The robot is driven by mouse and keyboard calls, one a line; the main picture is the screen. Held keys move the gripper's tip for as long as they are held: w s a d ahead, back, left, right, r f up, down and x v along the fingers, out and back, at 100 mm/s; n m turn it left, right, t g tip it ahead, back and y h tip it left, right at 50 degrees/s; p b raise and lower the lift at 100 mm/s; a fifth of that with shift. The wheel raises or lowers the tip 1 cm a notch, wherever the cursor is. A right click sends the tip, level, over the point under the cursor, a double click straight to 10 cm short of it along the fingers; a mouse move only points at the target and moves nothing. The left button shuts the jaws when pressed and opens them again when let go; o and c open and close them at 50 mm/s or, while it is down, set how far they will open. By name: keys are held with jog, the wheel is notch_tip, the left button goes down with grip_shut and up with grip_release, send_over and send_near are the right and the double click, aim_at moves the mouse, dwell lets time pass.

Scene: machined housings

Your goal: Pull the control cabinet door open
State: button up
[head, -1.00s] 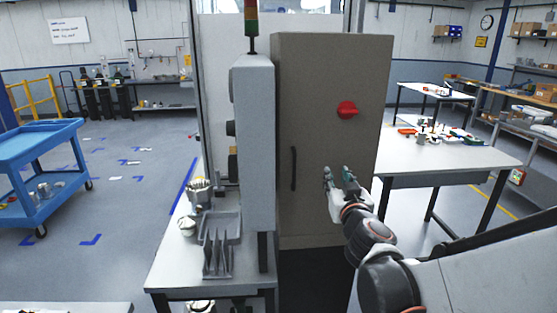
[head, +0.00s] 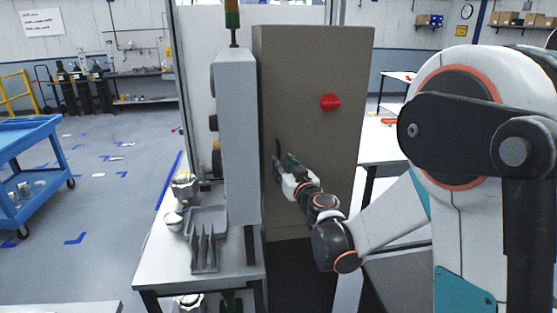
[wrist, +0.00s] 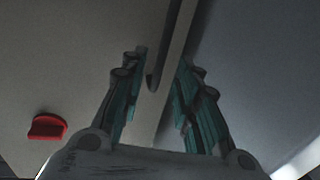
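The control cabinet (head: 305,60) stands shut, a tall grey-brown box with a red rotary knob (head: 330,102) on its door. The knob also shows at the lower left of the wrist view (wrist: 47,127). The dark vertical door handle (head: 278,148) is near the door's left edge, its lower part hidden by my gripper (head: 284,163). In the wrist view the handle (wrist: 177,42) runs down between the two teal-padded fingers. The fingers are apart, with a gap on both sides of the handle, so my gripper is open around it.
A grey upright panel (head: 237,140) with a stack light (head: 232,20) stands just left of the cabinet. Below it, a white bench (head: 190,265) holds a grey tray and metal parts. A blue cart (head: 30,150) is far left. A white table (head: 385,142) is behind my arm.

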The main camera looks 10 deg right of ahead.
aim_at(279, 158)
jog(key=shift+w+a, duration=0.25)
jog(key=shift+w, duration=1)
jog(key=shift+w+a, duration=0.25)
jog(key=shift+w, duration=1)
grip_shut()
